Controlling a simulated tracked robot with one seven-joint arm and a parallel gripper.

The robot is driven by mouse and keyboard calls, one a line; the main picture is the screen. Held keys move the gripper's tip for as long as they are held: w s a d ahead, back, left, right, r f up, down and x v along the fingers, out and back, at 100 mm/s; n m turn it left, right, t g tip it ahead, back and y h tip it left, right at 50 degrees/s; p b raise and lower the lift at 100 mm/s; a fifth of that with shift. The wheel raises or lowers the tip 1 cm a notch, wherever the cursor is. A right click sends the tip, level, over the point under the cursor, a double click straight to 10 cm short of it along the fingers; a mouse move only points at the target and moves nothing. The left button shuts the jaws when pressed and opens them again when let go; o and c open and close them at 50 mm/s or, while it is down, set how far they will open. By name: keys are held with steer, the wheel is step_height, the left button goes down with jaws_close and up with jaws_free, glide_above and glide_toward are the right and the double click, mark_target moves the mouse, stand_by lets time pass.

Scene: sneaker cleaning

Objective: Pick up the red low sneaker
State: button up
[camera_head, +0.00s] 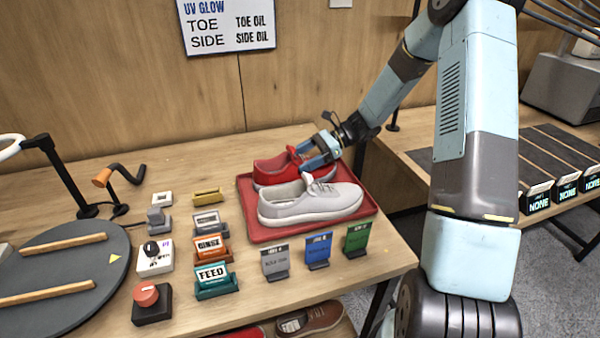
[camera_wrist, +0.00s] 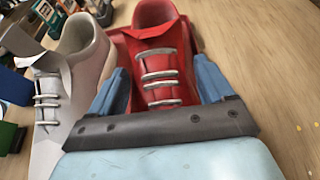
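The red low sneaker (camera_head: 271,171) lies at the back of the red tray (camera_head: 369,208) in the head view, partly hidden by the grey sneaker and my gripper. In the wrist view the red sneaker (camera_wrist: 160,62) points its laced front toward my gripper. My gripper (camera_head: 312,153) is over its front part. Its two blue fingers (camera_wrist: 160,75) stand on either side of the red sneaker, apart from each other; small gaps seem to show beside the shoe. The grey sneaker (camera_head: 308,201) lies in front of the red one and to the left in the wrist view (camera_wrist: 72,75).
Grey, blue and green cards (camera_head: 318,250) stand along the tray's front. Left of the tray are several small holders, a red button (camera_head: 146,295) and a round dark turntable (camera_head: 60,270). A sign hangs on the wooden wall. Table behind the tray is clear.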

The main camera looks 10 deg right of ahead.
steer(key=c, duration=0.7)
steer(key=shift+r, duration=0.1)
